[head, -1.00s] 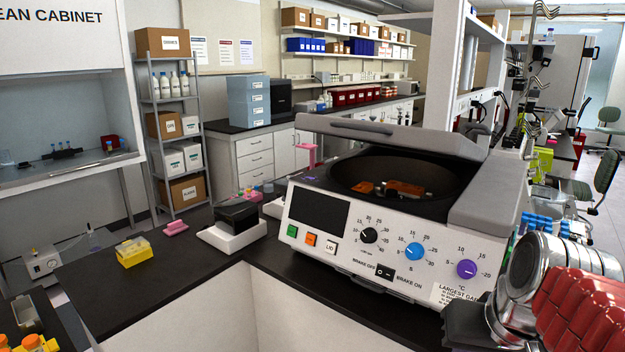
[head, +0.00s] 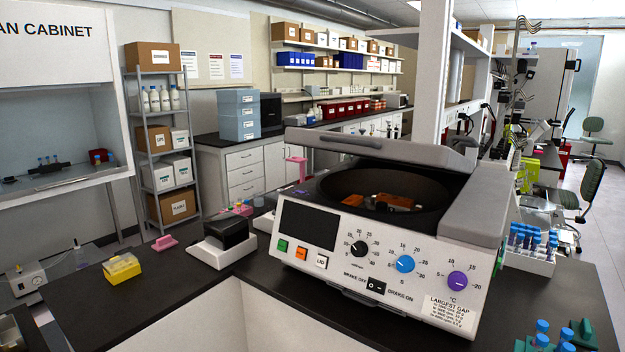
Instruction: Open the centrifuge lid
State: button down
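The centrifuge (head: 335,265) stands on the dark bench in the middle of the head view. Its grey lid (head: 420,150) is raised above the body and tilted, with a handle slot along its near edge. The round dark bowl (head: 345,187) is exposed, with an orange and metal rotor (head: 390,202) inside. A white button marked LID (head: 320,261) sits on the front panel beside an orange button (head: 301,253) and a green button (head: 282,245). My gripper is not in view.
A black-topped device (head: 224,233) and a yellow rack (head: 121,267) stand to the left. A rack of blue-capped tubes (head: 529,248) stands to the right, with more blue-capped tubes (head: 541,330) at the lower right. The bench (head: 545,290) right of the centrifuge is largely clear.

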aim_at(436, 156)
jog(key=u, duration=0.05)
jog(key=k, duration=0.65)
jog(key=u, duration=0.1)
jog(key=i, duration=0.7)
jog(key=u, duration=0.65)
jog(key=i, duration=0.45)
jog(key=u, duration=0.25)
